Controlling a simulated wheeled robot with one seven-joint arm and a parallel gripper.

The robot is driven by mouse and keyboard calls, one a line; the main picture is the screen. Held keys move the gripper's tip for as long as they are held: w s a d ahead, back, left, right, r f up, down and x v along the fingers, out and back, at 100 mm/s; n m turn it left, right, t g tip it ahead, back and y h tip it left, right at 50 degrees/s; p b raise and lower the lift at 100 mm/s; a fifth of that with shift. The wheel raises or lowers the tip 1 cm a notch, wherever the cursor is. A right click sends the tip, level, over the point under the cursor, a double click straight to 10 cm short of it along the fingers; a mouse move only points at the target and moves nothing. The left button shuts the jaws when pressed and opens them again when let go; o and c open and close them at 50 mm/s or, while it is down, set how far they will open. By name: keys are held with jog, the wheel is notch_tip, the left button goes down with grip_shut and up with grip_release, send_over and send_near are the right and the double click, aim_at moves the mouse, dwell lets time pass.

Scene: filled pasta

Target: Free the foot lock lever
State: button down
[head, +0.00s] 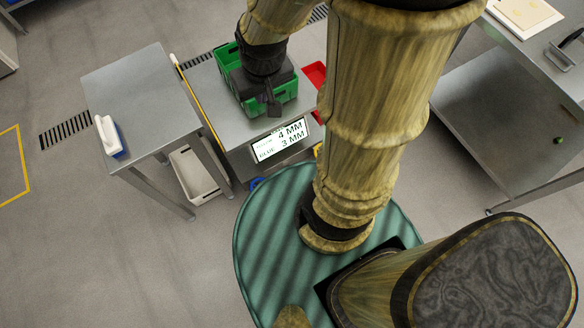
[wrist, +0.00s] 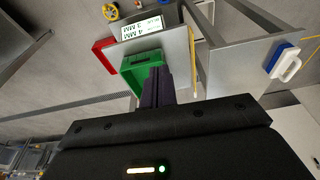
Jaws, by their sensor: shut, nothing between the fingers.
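I cannot make out the foot lock lever for certain in either view. A small blue part (head: 256,183) shows low at the front of the steel table (head: 213,92), too small to identify. In the wrist view a yellow wheel-like part (wrist: 110,11) shows beyond the sign; its role is unclear. My gripper (head: 273,104) is over the green crate (head: 246,103) on the table, its dark fingers together and empty. The fingers (wrist: 158,86) also show in the wrist view, in front of the green crate (wrist: 140,60). My arm hides part of the table and the floor beyond.
A sign (head: 279,141) reading 4 MM and 3 MM is at the table's front. A red tray (head: 316,76) sits beside the crate, and a yellow rod (head: 197,102) runs along the left edge. A side table (head: 145,95) bears a white-and-blue brush (head: 109,136); a pale bin (head: 194,176) is below.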

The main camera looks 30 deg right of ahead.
jog(key=s+b+x, duration=0.2)
jog(key=b+x, duration=0.6)
jog(key=s+f+b+x, duration=0.1)
jog(key=s+b+x, duration=0.1)
jog(key=b+x, duration=0.6)
jog(key=m+g+b, duration=0.1)
jog(key=b, duration=1.5)
send_over(291, 171)
jog(key=w, duration=0.2)
notch_tip(291, 171, down, 40)
notch_tip(291, 171, down, 12)
jog(key=s+d+b, duration=0.1)
jog(key=d+b, duration=0.1)
jog(key=shift+d+f+m+y, duration=0.15)
jog(key=shift+d+m+y, duration=0.15)
jog(key=shift+m, duration=0.1)
jog(key=f+b, duration=0.2)
jog(key=f, duration=0.1)
jog(key=w+f+b, duration=0.1)
jog(key=f, duration=0.2)
jog(key=f+b, duration=0.2)
jog(key=f, duration=0.2)
jog(key=shift+w+a+b, duration=0.2)
jog(key=shift+a+b, duration=0.1)
jog(key=shift+b, duration=0.05)
jog(key=shift+r, duration=0.1)
